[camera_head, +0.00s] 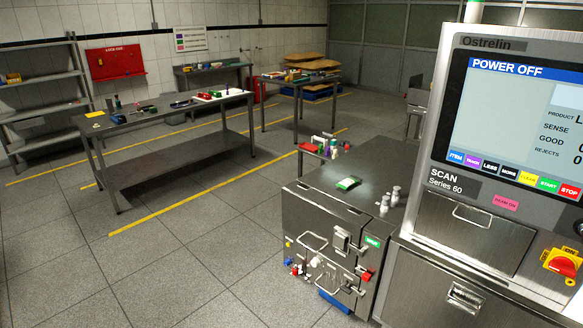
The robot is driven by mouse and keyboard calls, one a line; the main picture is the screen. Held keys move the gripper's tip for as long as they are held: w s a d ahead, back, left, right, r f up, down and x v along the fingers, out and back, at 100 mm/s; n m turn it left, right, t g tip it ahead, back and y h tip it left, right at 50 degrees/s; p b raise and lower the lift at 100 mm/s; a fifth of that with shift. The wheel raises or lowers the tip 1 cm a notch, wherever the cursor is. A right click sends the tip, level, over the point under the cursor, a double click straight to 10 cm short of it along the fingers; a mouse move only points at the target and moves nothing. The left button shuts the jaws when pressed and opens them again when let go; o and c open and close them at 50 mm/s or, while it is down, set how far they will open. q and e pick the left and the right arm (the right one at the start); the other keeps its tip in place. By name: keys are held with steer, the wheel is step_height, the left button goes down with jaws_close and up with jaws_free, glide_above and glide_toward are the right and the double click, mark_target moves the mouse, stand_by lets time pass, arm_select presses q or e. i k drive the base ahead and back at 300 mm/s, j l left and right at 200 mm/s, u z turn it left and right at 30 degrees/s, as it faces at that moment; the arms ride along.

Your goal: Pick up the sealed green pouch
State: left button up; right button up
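A small green pouch with a white part (348,183) lies on the dark metal top of the cabinet (330,222) in front of the inspection machine. It lies flat, apart from the white bottles to its right. I cannot tell at this size whether it is sealed. Neither of my grippers shows in the head view.
Small white bottles (390,197) stand right of the pouch. The inspection machine (460,190), its screen reading POWER OFF, rises at the right. A red tray (318,151) with bottles sits behind. A long steel table (170,107) stands left. Floor (180,260) is clear at front left.

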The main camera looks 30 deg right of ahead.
mark_target(347, 183)
steer(key=i+z, duration=0.1)
steer(key=i, duration=0.45)
steer(key=i+j+z, duration=0.15)
steer(key=i, duration=0.35)
steer(key=i+j+z, duration=0.1)
steer(key=i, duration=0.4)
steer(key=i+j+z, duration=0.15)
steer(key=i+z, duration=0.25)
steer(key=i+j+z, duration=0.2)
steer(key=z, duration=0.15)
steer(key=i+j+z, duration=0.25)
steer(key=z, duration=0.15)
